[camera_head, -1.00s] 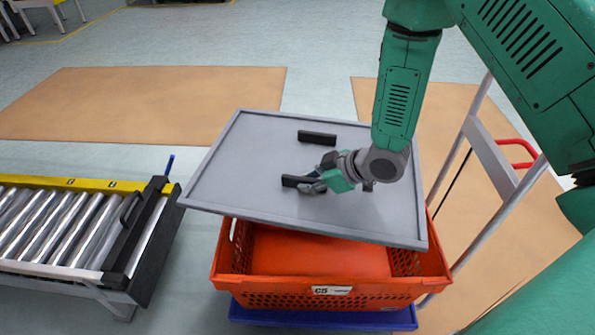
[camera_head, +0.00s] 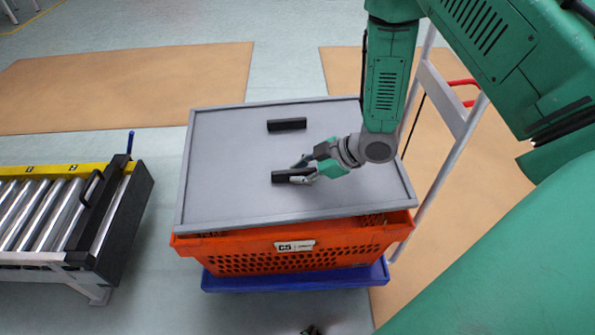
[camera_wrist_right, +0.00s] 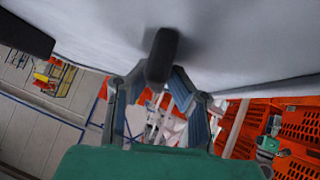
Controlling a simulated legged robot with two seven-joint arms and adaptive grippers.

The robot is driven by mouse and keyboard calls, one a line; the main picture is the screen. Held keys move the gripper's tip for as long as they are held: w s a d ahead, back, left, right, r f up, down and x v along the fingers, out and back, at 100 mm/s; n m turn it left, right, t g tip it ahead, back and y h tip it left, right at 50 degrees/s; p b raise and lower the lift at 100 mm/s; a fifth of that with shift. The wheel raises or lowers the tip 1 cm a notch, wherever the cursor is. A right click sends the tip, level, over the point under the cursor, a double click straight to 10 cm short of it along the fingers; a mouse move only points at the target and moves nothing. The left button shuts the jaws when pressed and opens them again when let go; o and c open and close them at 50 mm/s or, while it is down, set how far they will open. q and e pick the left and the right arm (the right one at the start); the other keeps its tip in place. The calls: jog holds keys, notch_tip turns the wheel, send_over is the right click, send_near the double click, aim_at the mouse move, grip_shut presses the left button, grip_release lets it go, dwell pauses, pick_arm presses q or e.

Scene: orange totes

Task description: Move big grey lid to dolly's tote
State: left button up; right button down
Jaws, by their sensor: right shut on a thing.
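The big grey lid (camera_head: 225,165) has two black handles on its top. It lies over the orange tote (camera_head: 290,258), slightly askew, and covers most of its opening. A strip of the tote's inside shows along the near edge; I cannot tell whether the lid touches the rim all round. The tote stands on the blue dolly (camera_head: 296,279). My right gripper (camera_head: 297,175) is shut on the lid's nearer black handle (camera_head: 285,177). In the right wrist view, the gripper's fingers (camera_wrist_right: 158,85) are around that handle (camera_wrist_right: 162,55). My left gripper is not in view.
A roller conveyor (camera_head: 50,215) with a yellow rail and black end stands at the left, apart from the tote. A grey upright frame with a red handle (camera_head: 460,90) stands right of the dolly. Floor between conveyor and dolly is clear.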

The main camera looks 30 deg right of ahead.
aim_at(295, 193)
jog(key=shift+a+f+b, duration=0.75)
jog(key=shift+f+b, duration=0.15)
jog(key=shift+b, duration=0.15)
jog(key=shift+f+b, duration=0.3)
jog(key=shift+f, duration=0.05)
jog(key=shift+d+f+b, duration=0.3)
jog(key=shift+f+b, duration=0.05)
jog(key=shift+f, duration=0.35)
jog(key=shift+d+f+b, duration=0.25)
jog(key=shift+f+b, duration=0.05)
jog(key=shift+f, duration=0.4)
jog(key=shift+a+f+b, duration=0.15)
jog(key=shift+f+b, duration=0.15)
jog(key=shift+f, duration=0.2)
jog(key=shift+a+f, duration=0.25)
jog(key=shift+f, duration=0.05)
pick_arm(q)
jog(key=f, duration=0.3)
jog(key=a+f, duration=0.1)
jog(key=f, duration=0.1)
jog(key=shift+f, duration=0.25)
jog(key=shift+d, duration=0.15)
pick_arm(e)
jog(key=shift+d, duration=0.2)
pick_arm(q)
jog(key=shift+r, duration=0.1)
pick_arm(e)
jog(key=shift+f, duration=0.3)
